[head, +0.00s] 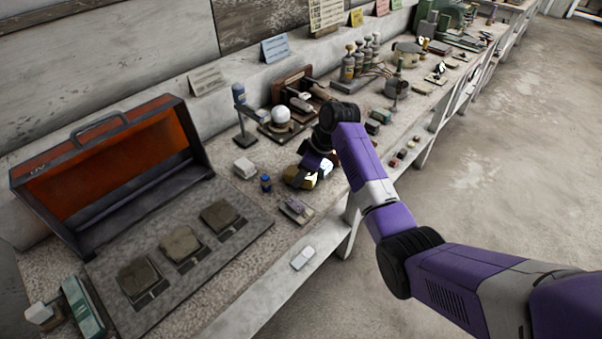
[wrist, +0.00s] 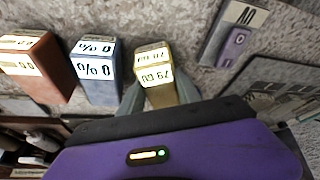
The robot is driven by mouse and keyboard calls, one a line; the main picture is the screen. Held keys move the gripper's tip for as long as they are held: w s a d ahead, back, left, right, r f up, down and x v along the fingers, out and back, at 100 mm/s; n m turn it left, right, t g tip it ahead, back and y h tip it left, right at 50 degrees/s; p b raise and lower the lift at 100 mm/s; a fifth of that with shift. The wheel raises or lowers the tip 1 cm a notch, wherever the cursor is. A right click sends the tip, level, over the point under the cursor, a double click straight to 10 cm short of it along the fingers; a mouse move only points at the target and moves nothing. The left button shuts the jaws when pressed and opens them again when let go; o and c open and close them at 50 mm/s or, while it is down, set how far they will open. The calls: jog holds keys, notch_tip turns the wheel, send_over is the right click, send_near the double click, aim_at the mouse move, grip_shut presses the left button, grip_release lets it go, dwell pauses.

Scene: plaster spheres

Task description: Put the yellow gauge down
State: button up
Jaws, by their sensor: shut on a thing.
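The yellow gauge (wrist: 158,76) is a small block with white labels reading "79 GU". In the wrist view it sits between the fingertips of my gripper (wrist: 160,96), which is shut on it. In the head view the gauge (head: 292,175) shows below my purple wrist, partly hidden by my gripper (head: 312,172). It is low over the bench or touching it; I cannot tell which. A grey-blue block (wrist: 95,70) labelled "0 %" stands beside it, with a small gap, and a red-brown block (wrist: 38,68) stands further left in the wrist view.
A small device (wrist: 235,38) lies on the bench near the gauge. Free bench is narrow around the gauge.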

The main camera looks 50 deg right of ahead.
jog(key=o, duration=0.9)
jog(key=shift+f, duration=0.1)
jog(key=v, duration=1.2)
jog(key=shift+d+b, duration=0.1)
jog(key=shift+b, duration=0.3)
jog(key=shift+w, duration=0.1)
